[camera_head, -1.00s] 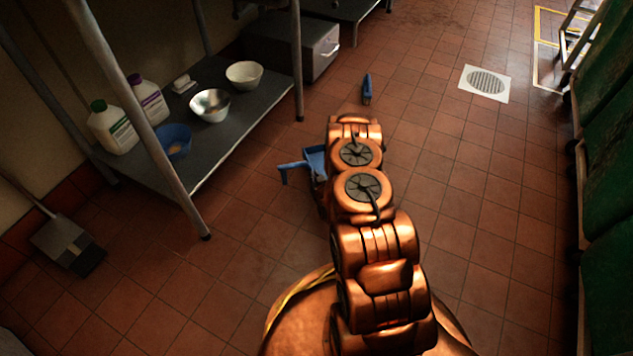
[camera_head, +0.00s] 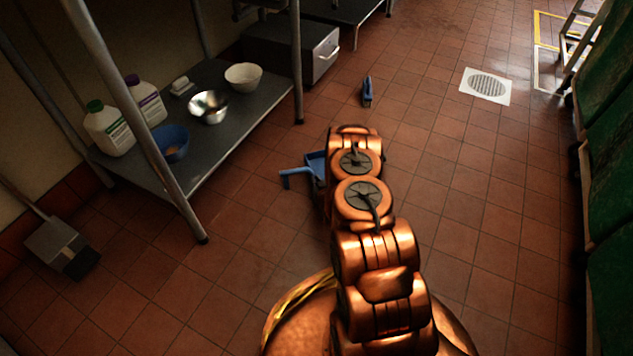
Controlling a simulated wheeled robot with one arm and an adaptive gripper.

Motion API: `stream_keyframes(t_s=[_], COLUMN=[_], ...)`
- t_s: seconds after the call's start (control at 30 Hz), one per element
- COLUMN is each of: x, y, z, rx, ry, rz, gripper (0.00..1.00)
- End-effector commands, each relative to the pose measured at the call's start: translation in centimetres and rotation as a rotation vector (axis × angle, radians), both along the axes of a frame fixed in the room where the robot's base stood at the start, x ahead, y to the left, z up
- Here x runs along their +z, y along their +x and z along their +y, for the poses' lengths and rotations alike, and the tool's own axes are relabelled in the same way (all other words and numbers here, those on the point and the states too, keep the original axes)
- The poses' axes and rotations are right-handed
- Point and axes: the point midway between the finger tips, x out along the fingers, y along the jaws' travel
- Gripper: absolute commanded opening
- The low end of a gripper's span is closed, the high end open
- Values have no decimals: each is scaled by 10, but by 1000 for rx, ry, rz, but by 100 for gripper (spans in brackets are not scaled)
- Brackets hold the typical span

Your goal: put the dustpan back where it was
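A blue dustpan (camera_head: 316,166) shows just left of my arm, with its handle (camera_head: 297,174) pointing left. Its right part is hidden behind my copper arm. It is low, at or near the tiled floor; I cannot tell whether it touches the floor or is held. My gripper is hidden behind the arm links, so its fingers do not show. A small blue item (camera_head: 367,91), perhaps a hand brush, is on the floor beyond the arm.
A metal shelf (camera_head: 238,137) at left bears jugs and bowls. A grey long-handled pan (camera_head: 55,243) stands by the left wall. A floor drain (camera_head: 485,86) lies at upper right. Green units (camera_head: 610,150) line the right edge. The floor right of my arm is clear.

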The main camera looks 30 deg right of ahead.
Motion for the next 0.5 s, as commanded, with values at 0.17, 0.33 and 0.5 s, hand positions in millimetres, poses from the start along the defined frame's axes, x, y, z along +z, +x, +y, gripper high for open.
stream_keyframes(t_s=[0.17, 0.33, 0.5], x=[0, 0, 0], y=[0, 0, 0], z=[0, 0, 0], rx=[0, 0, 0], ry=[0, 0, 0], rz=[0, 1, 1], gripper=[29, 31, 31])
